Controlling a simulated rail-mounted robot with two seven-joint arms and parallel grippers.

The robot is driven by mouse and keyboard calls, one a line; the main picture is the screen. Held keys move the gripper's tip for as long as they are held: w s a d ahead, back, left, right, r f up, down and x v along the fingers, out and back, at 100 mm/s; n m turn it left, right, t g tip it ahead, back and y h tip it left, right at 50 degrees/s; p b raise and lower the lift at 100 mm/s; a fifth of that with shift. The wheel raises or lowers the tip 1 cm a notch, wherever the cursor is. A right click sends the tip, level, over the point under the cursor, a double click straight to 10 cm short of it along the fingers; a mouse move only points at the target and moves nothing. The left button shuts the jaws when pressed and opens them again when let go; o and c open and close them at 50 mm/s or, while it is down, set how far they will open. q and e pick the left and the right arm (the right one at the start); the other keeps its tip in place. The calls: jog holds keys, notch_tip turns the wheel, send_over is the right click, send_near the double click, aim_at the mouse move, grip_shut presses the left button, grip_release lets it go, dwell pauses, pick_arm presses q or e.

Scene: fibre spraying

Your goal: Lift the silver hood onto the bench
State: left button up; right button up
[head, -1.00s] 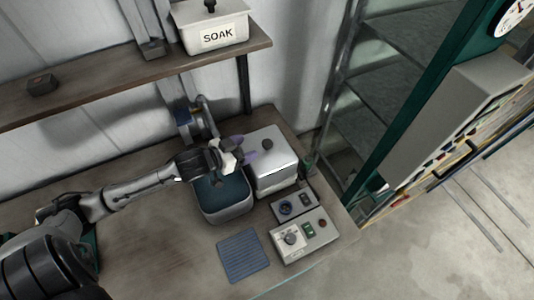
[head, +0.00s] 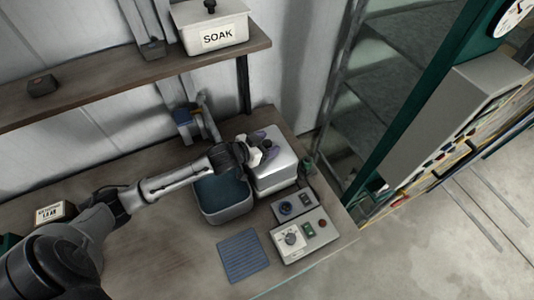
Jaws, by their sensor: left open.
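The silver hood (head: 278,176) is a box-shaped metal cover with a dark knob on top, at the back right of the wooden bench (head: 150,262). My left gripper (head: 268,151) is over the top of the hood, close to the knob, with its jaws open. The gripper hides part of the knob and hood top; I cannot tell whether the fingers touch the knob. My right gripper is not in view.
An open grey tub with a dark blue inside (head: 225,207) stands left of the hood. Control boxes (head: 301,238) and a blue ribbed mat (head: 243,255) lie in front. A shelf (head: 130,83) holds a white SOAK container (head: 213,28) above. A small labelled box (head: 50,213) sits at left.

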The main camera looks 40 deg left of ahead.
pick_arm(q)
grip_shut()
dwell(0.7)
